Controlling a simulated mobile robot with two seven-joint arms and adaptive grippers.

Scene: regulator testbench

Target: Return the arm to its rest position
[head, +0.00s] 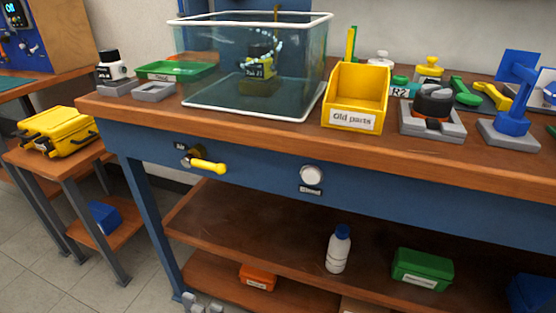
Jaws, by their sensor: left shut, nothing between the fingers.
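My left gripper (202,302) shows only at the bottom edge of the head view, left of centre. Its grey fingertips are low, in front of the left leg and lower shelf of the workbench (240,139). It is shut and holds nothing that I can see. The rest of my left arm is cut off by the frame. My right gripper is not in view.
On the bench top stand a clear tank (235,95), a yellow bin (357,95) and a blue clamp stand (510,122). A yellow lever (208,167) sticks out of the bench front. A yellow case (57,130) rests on a side table. Floor at the lower left is clear.

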